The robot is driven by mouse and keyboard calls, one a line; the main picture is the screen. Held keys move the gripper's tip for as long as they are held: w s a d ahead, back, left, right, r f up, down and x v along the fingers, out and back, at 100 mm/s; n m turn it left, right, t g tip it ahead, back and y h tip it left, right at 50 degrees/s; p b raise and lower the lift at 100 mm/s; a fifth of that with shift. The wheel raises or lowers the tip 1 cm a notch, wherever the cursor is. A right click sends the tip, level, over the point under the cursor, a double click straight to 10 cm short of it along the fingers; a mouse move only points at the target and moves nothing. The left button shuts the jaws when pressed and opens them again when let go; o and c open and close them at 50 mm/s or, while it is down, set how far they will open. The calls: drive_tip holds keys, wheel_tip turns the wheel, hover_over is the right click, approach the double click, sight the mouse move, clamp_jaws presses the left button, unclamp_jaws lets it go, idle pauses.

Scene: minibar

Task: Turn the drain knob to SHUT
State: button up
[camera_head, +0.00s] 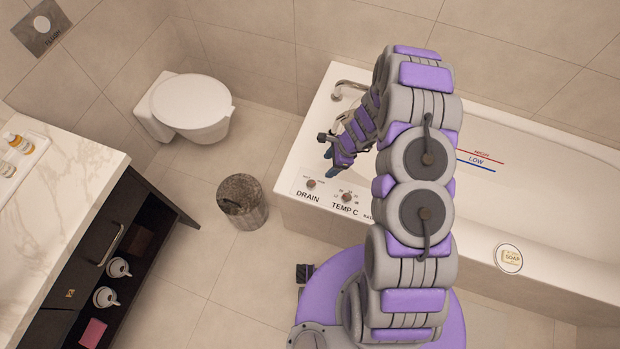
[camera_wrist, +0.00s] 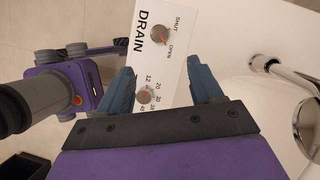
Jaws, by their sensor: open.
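The drain knob (camera_head: 311,183) is a small round knob on the white bathtub panel, above the word DRAIN. In the wrist view the drain knob (camera_wrist: 158,36) has a red mark and sits beside the words SHUT and OPEN. I cannot tell surely which word the mark points to. My gripper (camera_wrist: 160,68) is open and empty, its blue fingers apart, with the drain knob beyond the fingertips and not touched. In the head view my gripper (camera_head: 329,160) is above the panel, behind the knobs.
The temperature knob (camera_head: 346,197) is right of the drain knob; in the wrist view it (camera_wrist: 145,97) shows between my fingers. A metal faucet (camera_head: 349,88) stands at the tub's back corner. A bin (camera_head: 242,201) stands left of the tub (camera_head: 560,255). Floor between bin and cabinet is clear.

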drive_tip(key=b, duration=0.1)
approach(312, 183)
drive_tip(key=b+x, duration=0.2)
drive_tip(key=x, duration=0.5)
drive_tip(key=shift+s+a+f, duration=0.1)
drive_tip(key=shift+a+f, duration=0.05)
drive_tip(key=shift+a, duration=0.1)
drive_tip(key=shift+d+f, duration=0.15)
drive_tip(key=shift+f, duration=0.4)
drive_tip(key=shift+a, duration=0.35)
drive_tip(key=shift+a+f, duration=0.1)
drive_tip(key=shift+a, duration=0.1)
drive_tip(key=shift+c, duration=1.3)
drive_tip(key=shift+d, duration=0.35)
drive_tip(key=c, duration=0.5)
drive_tip(key=shift+c, duration=1.3)
